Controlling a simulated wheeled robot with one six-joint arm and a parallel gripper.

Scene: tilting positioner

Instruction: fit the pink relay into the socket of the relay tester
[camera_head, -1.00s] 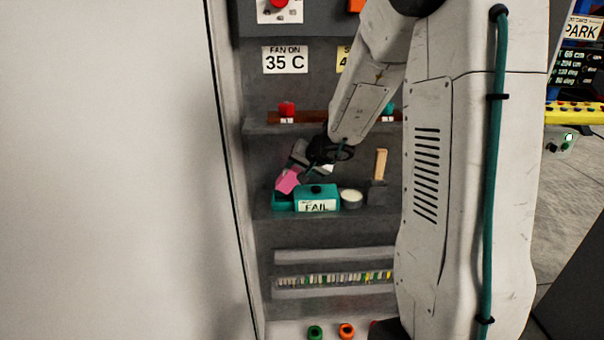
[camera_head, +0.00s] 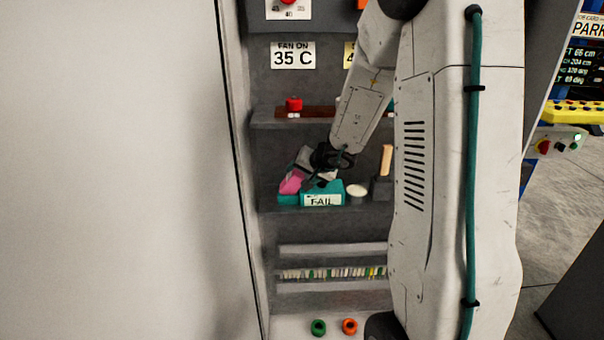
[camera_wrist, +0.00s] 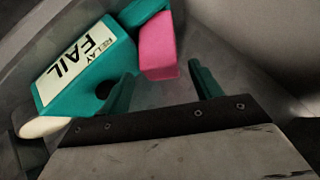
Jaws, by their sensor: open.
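The relay tester (camera_head: 322,199) is a teal box with a white FAIL label on the middle shelf. It also shows in the wrist view (camera_wrist: 78,66), its label reading RELAY FAIL. The pink relay (camera_head: 291,183) is at the tester's left end, and looks tilted there. In the wrist view the pink relay (camera_wrist: 157,45) is against a teal part (camera_wrist: 143,11), likely the socket; how deep it sits is hidden. My gripper (camera_wrist: 162,72) is open. Its two teal fingers are apart, with the relay's near end just beyond and between the tips.
A round pale-topped pot (camera_head: 357,191) and a block with a tan handle (camera_head: 386,160) stand right of the tester. An upper shelf holds a red-topped part (camera_head: 293,104). The cabinet's pale side (camera_head: 120,170) bounds the left.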

